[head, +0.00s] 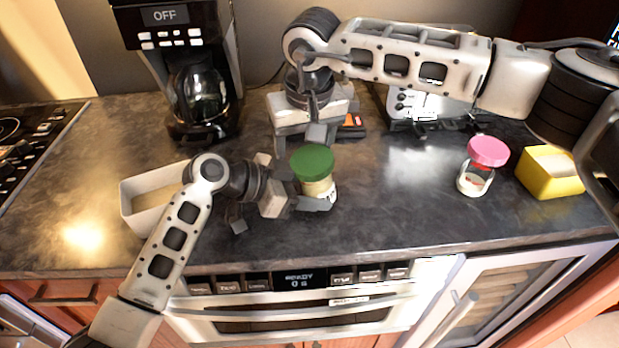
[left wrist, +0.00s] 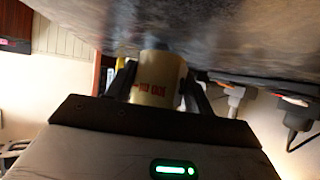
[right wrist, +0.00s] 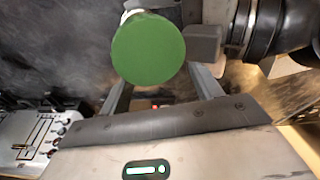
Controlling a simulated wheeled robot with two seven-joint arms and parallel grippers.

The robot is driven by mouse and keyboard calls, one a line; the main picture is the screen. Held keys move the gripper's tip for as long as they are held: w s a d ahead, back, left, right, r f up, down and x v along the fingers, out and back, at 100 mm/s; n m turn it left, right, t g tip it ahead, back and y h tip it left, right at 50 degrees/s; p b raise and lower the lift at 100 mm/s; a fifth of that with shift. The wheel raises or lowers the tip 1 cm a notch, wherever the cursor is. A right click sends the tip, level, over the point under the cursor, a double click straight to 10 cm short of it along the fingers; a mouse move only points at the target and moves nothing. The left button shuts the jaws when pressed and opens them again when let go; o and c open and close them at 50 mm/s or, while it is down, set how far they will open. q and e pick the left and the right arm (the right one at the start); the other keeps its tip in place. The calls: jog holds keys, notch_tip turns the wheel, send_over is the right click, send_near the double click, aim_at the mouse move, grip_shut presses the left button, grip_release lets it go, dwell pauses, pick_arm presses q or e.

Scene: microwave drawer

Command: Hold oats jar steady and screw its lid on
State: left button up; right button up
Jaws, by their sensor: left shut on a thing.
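The oats jar (head: 322,190) stands upright on the dark counter, pale, with a green lid (head: 313,162) sitting on its top. How tight the lid is cannot be told. My left gripper (head: 305,200) is shut on the jar's body from the left; the left wrist view shows the jar with red lettering (left wrist: 157,88) between its fingers. My right gripper (head: 319,137) is just behind the lid, fingers spread. In the right wrist view the green lid (right wrist: 148,49) lies in front of the open fingers, partly between them.
A jar with a pink lid (head: 488,151) and a yellow container (head: 552,175) stand at the right. A white bin (head: 133,206) is left of the jar, near my left arm. A coffee maker (head: 198,90) and a toaster (head: 425,105) are behind.

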jog(key=shift+s+a+f+g, duration=0.15)
jog(key=shift+s+f, duration=0.1)
jog(key=shift+s, duration=0.2)
jog(key=shift+s+f+g, duration=0.15)
jog(key=shift+s+f, duration=0.05)
jog(key=shift+s, duration=0.25)
jog(key=shift+c, duration=0.3)
jog(key=shift+m, duration=0.7)
jog(key=shift+c, duration=0.7)
jog(key=m+h, duration=0.1)
jog(key=m, duration=0.2)
jog(key=shift+c, duration=0.2)
jog(key=o, duration=1.2)
jog(key=shift+r, duration=0.1)
jog(key=shift+w+r, duration=0.2)
jog(key=shift+r, duration=2.45)
jog(key=shift+w, duration=0.1)
